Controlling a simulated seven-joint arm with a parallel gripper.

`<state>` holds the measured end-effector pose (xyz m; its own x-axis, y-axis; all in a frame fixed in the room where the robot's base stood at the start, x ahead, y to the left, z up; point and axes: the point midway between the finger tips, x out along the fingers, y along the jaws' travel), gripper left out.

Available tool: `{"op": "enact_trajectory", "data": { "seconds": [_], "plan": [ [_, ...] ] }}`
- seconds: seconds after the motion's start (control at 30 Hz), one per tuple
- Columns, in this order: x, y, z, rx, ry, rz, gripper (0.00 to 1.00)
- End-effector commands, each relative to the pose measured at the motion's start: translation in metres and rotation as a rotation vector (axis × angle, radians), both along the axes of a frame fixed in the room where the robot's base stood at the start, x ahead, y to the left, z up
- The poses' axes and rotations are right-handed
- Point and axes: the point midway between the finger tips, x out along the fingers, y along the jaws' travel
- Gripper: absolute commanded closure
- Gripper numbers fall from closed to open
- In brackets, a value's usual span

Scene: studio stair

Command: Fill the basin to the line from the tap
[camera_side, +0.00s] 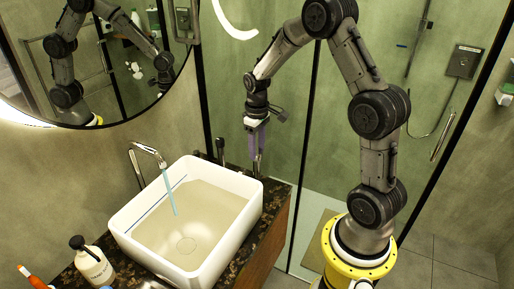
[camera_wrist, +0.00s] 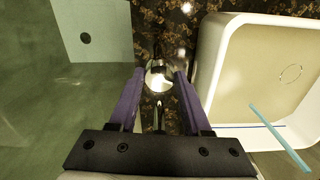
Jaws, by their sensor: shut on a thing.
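The white basin (camera_side: 240,197) stands on the counter, with a round drain in its floor. The chrome tap (camera_side: 147,150) is at its left, and a blue stream of water (camera_side: 168,190) runs from it into the basin. The stream also shows in the wrist view (camera_wrist: 280,138). A dark blue line (camera_wrist: 258,126) marks the basin's inner wall. I cannot tell the water level against it. My gripper (camera_side: 257,150) points down beyond the basin's far end, its purple fingers closed on a shiny chrome handle (camera_wrist: 160,78). The fingers partly hide the handle.
A soap bottle (camera_side: 93,264) and an orange toothbrush (camera_side: 35,278) are at the front left. A dark speckled counter (camera_side: 272,198) surrounds the basin. A round mirror (camera_side: 100,100) hangs at upper left. A glass shower screen (camera_side: 285,100) stands behind my gripper.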

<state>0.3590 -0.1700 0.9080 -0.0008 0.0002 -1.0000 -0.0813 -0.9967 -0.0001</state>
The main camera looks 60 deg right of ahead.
Motion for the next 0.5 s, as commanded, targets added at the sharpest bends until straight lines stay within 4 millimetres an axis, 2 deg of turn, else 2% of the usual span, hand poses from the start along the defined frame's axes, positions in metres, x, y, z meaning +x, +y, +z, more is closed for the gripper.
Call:
{"op": "enact_trajectory", "data": {
  "seconds": [0.2, 0.5],
  "plan": [
    [0.001, -0.0006, 0.0024, -0.002, -0.004, 0.139, 1.0],
    [0.0007, -0.0005, 0.0021, -0.001, -0.003, 0.239, 1.0]
  ]
}}
